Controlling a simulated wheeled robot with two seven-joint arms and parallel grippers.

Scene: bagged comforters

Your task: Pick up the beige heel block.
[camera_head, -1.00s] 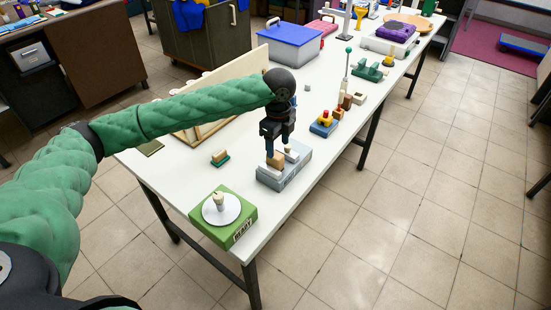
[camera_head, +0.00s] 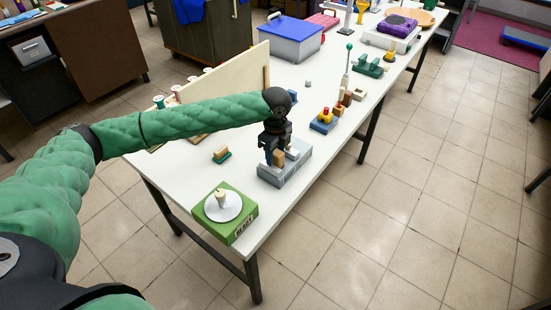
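A tan-beige block (camera_head: 279,159) stands upright on a grey tray-like base (camera_head: 288,173) near the table's front edge. It looks like the beige heel block. My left gripper (camera_head: 274,155) points down right at this block, with a dark finger beside its left side. The far finger and any contact are too small or hidden to make out, so I cannot tell whether it grips. A whitish piece (camera_head: 293,152) stands on the same base just to the right. My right gripper is out of view.
A green box (camera_head: 239,229) with a white disc stands at the near table end. A blue base with coloured pieces (camera_head: 323,125) is to the right. A wooden board stands behind the arm.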

